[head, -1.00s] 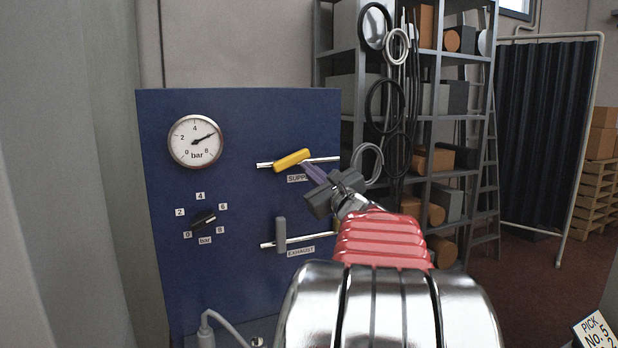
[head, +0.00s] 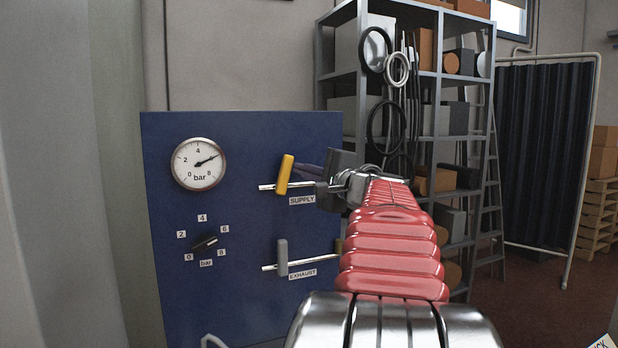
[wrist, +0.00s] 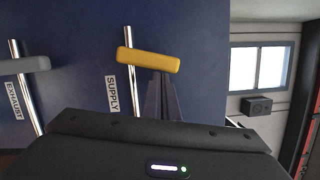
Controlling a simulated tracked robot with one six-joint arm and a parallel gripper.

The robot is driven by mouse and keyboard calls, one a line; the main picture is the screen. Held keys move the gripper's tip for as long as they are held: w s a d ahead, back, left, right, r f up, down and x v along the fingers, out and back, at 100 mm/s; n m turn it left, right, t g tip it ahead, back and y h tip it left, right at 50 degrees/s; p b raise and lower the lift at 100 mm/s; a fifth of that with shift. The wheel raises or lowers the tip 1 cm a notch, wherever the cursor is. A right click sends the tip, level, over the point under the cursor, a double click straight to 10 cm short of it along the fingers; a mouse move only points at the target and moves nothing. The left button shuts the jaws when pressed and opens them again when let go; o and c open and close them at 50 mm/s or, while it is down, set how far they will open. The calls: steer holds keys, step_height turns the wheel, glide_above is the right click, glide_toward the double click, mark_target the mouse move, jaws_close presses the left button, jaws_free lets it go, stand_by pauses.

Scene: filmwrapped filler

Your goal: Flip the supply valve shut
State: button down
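The yellow SUPPLY valve handle (head: 285,174) is on the blue panel (head: 240,285). It stands nearly upright, crosswise to its silver pipe (head: 307,186). In the wrist view the handle (wrist: 148,61) also lies across the pipe (wrist: 128,88), slightly tilted. My gripper (head: 298,167) is just right of the handle's upper half. In the wrist view its fingers (wrist: 164,76) are together, with nothing seen between them. Their tips are at or very near the handle's side; I cannot tell whether they touch. The SUPPLY label (head: 302,200) is below the pipe.
The grey EXHAUST handle (head: 282,257) stands upright on a lower pipe. A pressure gauge (head: 198,164) reads about 6 bar. A dial (head: 205,242) sits below it. Shelving (head: 350,75) with hanging hoses stands behind, to the right of the panel.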

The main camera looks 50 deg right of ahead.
steer(key=shift+w+a+r+n+g, duration=0.25)
steer(key=shift+a+n, duration=0.1)
steer(key=shift+n, duration=0.4)
steer(key=shift+w+a+r+n+g, duration=0.15)
steer(key=shift+a+r+n, duration=0.15)
steer(key=shift+n, duration=0.45)
steer(key=shift+f, duration=0.1)
steer(key=s, duration=1.1)
steer(key=shift+s+d, duration=0.3)
steer(key=shift+s, duration=0.05)
